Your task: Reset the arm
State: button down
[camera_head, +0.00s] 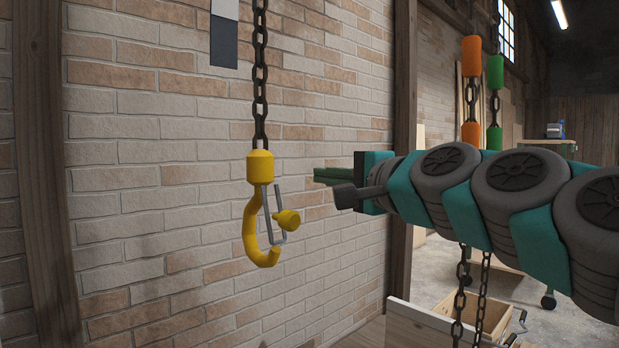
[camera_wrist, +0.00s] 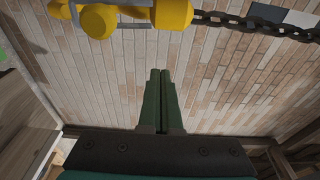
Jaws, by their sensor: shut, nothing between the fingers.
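My gripper (camera_head: 334,176) is shut and empty, its green fingers together and pointing left in the head view. The fingers also show in the wrist view (camera_wrist: 160,78), pressed side by side. My arm reaches in from the right, across the picture. A yellow hook (camera_head: 252,228) hangs upright on a dark chain (camera_head: 259,75), to the left of my gripper in the head view and apart from it. In the wrist view the hook (camera_wrist: 172,14) is at the top edge, partly cut off, beyond the fingertips.
A brick wall (camera_head: 150,210) stands behind the hook, with wooden posts at both sides. Chains with orange (camera_head: 471,56) and green (camera_head: 495,72) sleeves hang behind my arm. An open wooden box (camera_head: 480,318) is low at right. A green-topped bench (camera_head: 548,146) stands farther back.

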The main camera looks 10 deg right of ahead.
jog(key=v, duration=0.4)
jog(key=s+a+f+n+g, duration=0.2)
jog(key=a+f+n+g, duration=0.1)
jog(key=f, duration=0.6)
jog(key=s+a+f+n+g+h, duration=0.1)
jog(key=a+f+n+g, duration=0.15)
jog(key=f, duration=0.55)
jog(key=s+a+f+n+g, duration=0.2)
jog(key=a+f+g, duration=0.15)
jog(key=f, duration=0.55)
jog(key=s+d+f+n+g+h, duration=0.3)
jog(key=s+f+g, duration=0.1)
jog(key=s+f, duration=0.7)
jog(key=s+d+f+n+g+h, duration=0.2)
jog(key=s+d+f+n+g, duration=0.1)
jog(key=s+f, duration=0.8)
jog(key=shift+d+g+h, duration=0.4)
jog(key=shift+d+g, duration=0.3)
jog(key=shift+g, duration=0.5)
